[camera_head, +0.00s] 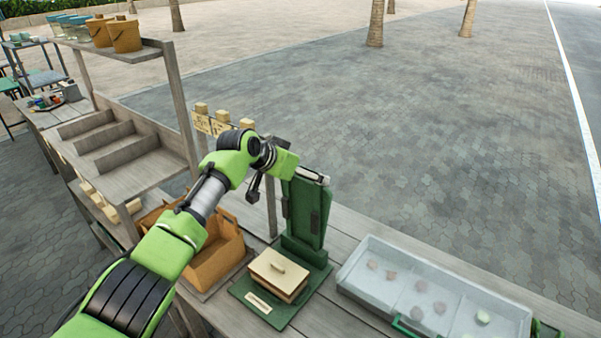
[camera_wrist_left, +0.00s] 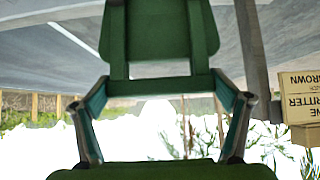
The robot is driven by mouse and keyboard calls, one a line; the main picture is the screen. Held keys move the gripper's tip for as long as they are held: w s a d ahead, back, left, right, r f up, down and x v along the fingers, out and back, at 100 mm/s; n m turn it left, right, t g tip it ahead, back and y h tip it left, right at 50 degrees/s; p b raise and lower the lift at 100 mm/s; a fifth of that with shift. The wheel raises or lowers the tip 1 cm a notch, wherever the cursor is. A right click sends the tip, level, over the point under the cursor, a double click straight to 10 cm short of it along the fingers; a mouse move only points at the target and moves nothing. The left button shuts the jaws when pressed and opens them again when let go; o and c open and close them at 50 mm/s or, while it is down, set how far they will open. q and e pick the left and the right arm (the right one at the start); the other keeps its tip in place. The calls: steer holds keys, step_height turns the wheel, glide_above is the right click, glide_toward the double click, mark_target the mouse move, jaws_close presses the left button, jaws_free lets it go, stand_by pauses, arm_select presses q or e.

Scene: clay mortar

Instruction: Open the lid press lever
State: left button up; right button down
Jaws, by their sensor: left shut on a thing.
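The green lid press stands on the table, with its flat base plate (camera_head: 288,313) at the front and its lever panel (camera_head: 304,212) raised nearly upright at the back. A small wooden box with a cream lid (camera_head: 279,268) sits on the base under the open press. My left gripper (camera_head: 314,177) is at the top of the raised lever and shut on it. In the left wrist view, the green lever (camera_wrist_left: 160,88) spans between the two fingertips of this gripper (camera_wrist_left: 160,95). The exact contact is partly hidden in the head view. My right gripper is not seen.
A clear tray (camera_head: 350,285) with several small lumps stands to the right. An orange-brown open box (camera_head: 215,262) lies left of the press. Wooden shelves (camera_head: 130,165) and small labelled signs (camera_head: 212,125) stand behind and left. Bare tabletop (camera_head: 335,315) shows between press and tray.

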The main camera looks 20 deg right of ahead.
arm_select(q)
steer(key=shift+w+r, duration=0.1)
steer(key=shift+r, duration=0.1)
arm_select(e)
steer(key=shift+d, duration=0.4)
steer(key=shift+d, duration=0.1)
arm_select(q)
steer(key=o, duration=1.4)
steer(key=shift+a, duration=0.1)
steer(key=shift+s, duration=0.2)
steer(key=v, duration=1.2)
